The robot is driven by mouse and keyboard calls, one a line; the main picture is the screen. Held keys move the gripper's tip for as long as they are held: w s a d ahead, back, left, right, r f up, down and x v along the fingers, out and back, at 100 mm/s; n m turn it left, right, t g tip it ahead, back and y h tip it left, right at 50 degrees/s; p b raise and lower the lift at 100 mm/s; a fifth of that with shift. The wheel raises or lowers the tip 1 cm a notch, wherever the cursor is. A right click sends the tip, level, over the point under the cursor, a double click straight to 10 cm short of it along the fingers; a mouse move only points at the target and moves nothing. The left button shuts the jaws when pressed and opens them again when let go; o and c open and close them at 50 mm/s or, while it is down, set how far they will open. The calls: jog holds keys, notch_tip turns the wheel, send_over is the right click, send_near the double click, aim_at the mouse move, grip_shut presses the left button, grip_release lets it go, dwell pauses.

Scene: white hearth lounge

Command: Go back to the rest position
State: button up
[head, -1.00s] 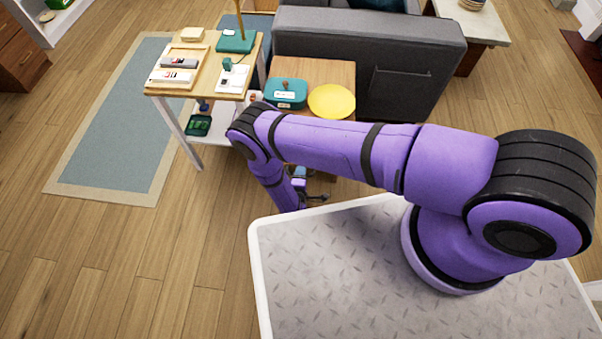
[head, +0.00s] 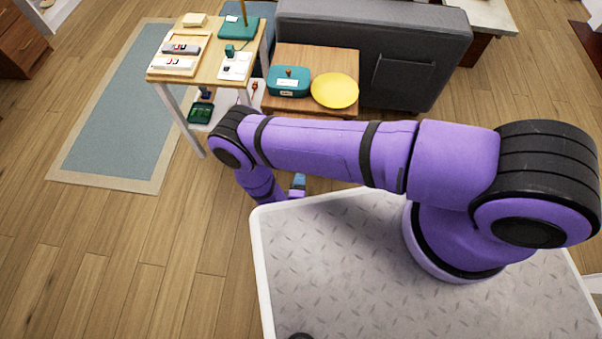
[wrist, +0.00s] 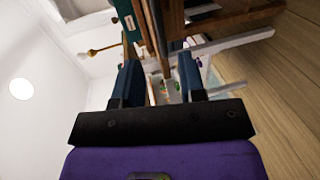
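My arm is purple with black joints. It reaches left across my grey deck in the head view and bends down at its far end. My gripper (wrist: 159,75) shows in the wrist view with its two dark blue fingers apart. No held object shows between them; a white shelf with small items shows through the gap beyond. In the head view, only a small blue and purple part of the gripper (head: 298,184) shows below the forearm, and its fingertips are hidden.
A wooden-topped cart (head: 205,67) with small devices stands ahead-left. Beside it, a low wooden table (head: 318,58) holds a teal box (head: 289,86) and a yellow plate (head: 334,90). A grey sofa (head: 420,50) stands behind. Floor at left is clear, with a blue rug (head: 115,115).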

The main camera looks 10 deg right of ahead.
jog(key=shift+s+a+r, duration=0.1)
jog(key=shift+s+a, duration=0.05)
jog(key=shift+s, duration=0.35)
